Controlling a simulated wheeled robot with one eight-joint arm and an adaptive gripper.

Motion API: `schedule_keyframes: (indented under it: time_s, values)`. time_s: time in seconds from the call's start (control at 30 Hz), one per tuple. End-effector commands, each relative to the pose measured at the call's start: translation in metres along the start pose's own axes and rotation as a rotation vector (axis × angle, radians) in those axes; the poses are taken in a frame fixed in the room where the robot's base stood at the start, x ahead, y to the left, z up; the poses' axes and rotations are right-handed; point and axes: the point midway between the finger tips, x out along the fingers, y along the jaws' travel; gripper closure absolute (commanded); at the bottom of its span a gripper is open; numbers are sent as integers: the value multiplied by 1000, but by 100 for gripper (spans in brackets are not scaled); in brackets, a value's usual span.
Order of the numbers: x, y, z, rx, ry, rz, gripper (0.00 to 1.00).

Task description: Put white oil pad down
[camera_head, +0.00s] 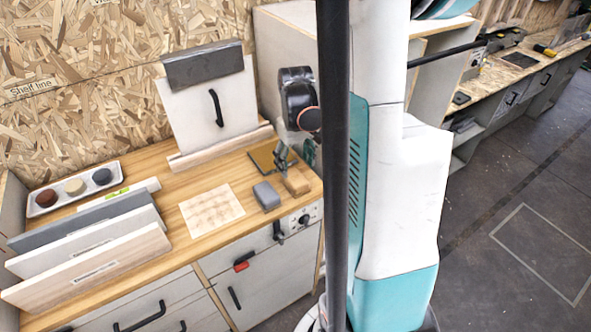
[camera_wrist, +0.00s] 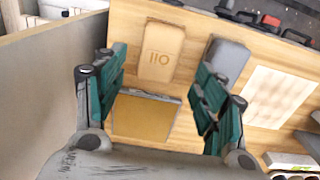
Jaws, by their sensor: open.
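A long white tray (camera_head: 45,208) at the back left of the wooden worktop holds three round pads: a dark red one (camera_head: 46,197), a cream-white one (camera_head: 74,187) and a black one (camera_head: 102,176). The cream-white one looks like the white oil pad. My gripper (camera_head: 287,160) is at the right end of the worktop, far from that tray. In the wrist view my gripper (camera_wrist: 160,88) is open, with nothing between its fingers. Below it lies a square gold-brown plate with a metal rim (camera_wrist: 144,118), also seen in the head view (camera_head: 263,158).
Beside the plate are a wooden block stamped 110 (camera_wrist: 162,52) and a grey block (camera_head: 266,195). A stained paper sheet (camera_head: 212,208) lies mid-worktop. Upright boards (camera_head: 90,252) stand at the left; a white panel with a black handle (camera_head: 208,108) stands behind.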

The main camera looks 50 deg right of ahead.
Motion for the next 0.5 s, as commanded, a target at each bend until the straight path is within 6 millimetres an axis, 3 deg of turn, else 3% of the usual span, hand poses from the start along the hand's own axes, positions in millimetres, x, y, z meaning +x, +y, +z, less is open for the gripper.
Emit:
schedule_keyframes:
  time_s: [0.03, 0.2, 0.5]
  values:
    - [-13, 0, 0, 0, 0, 0, 36]
    - [-38, 0, 0, 0, 0, 0, 36]
    - [-50, 0, 0, 0, 0, 0, 36]
